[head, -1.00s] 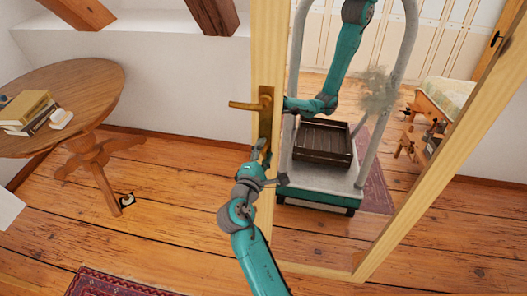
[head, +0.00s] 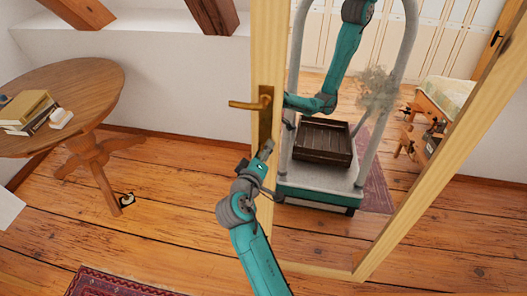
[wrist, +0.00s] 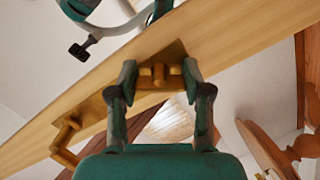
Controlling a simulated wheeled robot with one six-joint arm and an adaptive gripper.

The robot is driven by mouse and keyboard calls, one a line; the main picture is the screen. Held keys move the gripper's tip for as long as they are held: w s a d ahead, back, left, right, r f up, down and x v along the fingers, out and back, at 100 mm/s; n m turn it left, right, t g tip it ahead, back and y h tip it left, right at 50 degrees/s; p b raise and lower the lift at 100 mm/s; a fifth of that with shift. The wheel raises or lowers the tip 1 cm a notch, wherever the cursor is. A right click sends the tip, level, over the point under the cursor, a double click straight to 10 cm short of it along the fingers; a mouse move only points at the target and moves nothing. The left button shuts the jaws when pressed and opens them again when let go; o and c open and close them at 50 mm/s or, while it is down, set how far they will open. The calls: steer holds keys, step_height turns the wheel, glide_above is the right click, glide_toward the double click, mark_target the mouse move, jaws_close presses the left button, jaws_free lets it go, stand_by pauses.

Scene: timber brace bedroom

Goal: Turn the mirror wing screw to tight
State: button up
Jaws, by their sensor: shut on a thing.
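The mirror (head: 330,248) stands upright in a pale wooden frame (head: 268,50) and reflects the room and my own arm. A brass plate (head: 265,118) with a brass lever (head: 246,104) sits on its left post. My gripper (head: 265,150) is at the lower end of the plate. In the wrist view my two fingers (wrist: 159,77) stand either side of a small brass stub, the wing screw (wrist: 159,74), shut on it. The brass lever also shows at lower left (wrist: 65,140). The fingers hide the screw's wings in part, so its exact angle is unclear.
A round wooden table (head: 85,80) with books (head: 28,108) stands at the left. A small dark and white object (head: 127,199) lies on the floor by its leg. A red rug (head: 110,284) lies at front left. The plank floor between is clear.

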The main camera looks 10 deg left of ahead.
steer(key=m, duration=0.4)
steer(key=shift+f+y, duration=0.15)
steer(key=shift+y, duration=0.15)
steer(key=m, duration=0.4)
steer(key=shift+y, duration=0.3)
steer(key=shift+m, duration=0.3)
steer(key=o, duration=1.2)
steer(key=v, duration=1.2)
steer(key=shift+r, duration=0.2)
